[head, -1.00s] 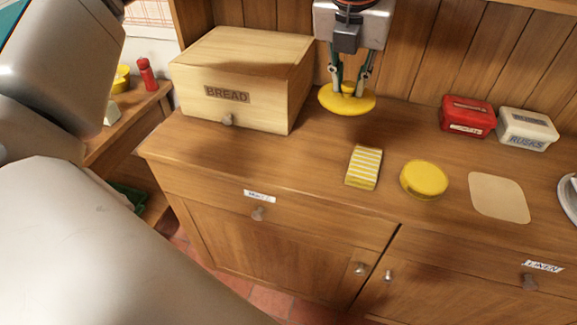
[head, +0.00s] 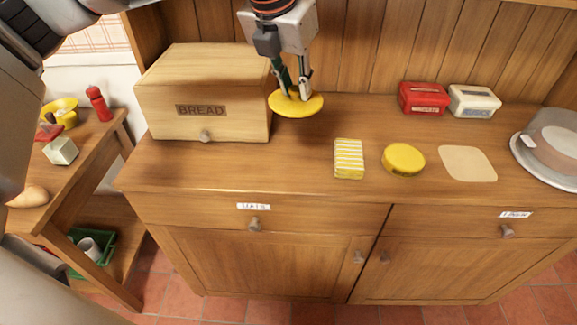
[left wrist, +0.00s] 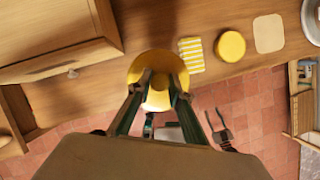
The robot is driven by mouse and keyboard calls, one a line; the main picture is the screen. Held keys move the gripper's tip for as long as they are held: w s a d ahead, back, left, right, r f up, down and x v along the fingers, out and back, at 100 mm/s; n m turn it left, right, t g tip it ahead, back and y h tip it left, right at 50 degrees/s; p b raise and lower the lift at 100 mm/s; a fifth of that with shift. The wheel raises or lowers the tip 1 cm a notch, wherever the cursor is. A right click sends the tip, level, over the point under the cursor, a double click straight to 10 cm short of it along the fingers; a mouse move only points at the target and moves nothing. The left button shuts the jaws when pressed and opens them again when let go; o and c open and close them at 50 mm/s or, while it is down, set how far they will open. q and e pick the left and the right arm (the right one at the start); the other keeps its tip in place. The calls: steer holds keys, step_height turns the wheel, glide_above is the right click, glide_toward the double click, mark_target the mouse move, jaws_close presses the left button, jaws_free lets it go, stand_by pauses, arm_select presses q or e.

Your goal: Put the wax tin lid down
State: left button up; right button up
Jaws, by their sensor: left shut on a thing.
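The wax tin lid (head: 283,106) is a yellow disc with a knob on top. My left gripper (head: 292,93) is shut on its knob, fingers pointing down. The lid is level, at the right of the bread box; whether it touches the counter I cannot tell. In the left wrist view the lid (left wrist: 157,101) lies between and beyond the fingers (left wrist: 160,82). A round yellow tin (head: 404,160) stands on the counter, right of a yellow-striped cloth (head: 349,158). My right gripper (left wrist: 216,122) shows small over the floor in the left wrist view, its fingers apart.
The wooden bread box (head: 200,100) stands close to the left of the lid. A red tin (head: 424,99) and a white rusks tin (head: 474,102) stand at the back right. A beige mat (head: 467,163) and a grey domed dish (head: 555,145) lie further right. The counter (head: 250,170) is clear in front of the lid.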

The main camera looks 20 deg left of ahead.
arm_select(q)
step_height(320, 180, down, 14)
steer(key=shift+f+b, duration=0.25)
steer(key=shift+b, duration=0.25)
steer(key=shift+f, duration=2.35)
steer(key=shift+f, duration=0.15)
steer(key=o, duration=1)
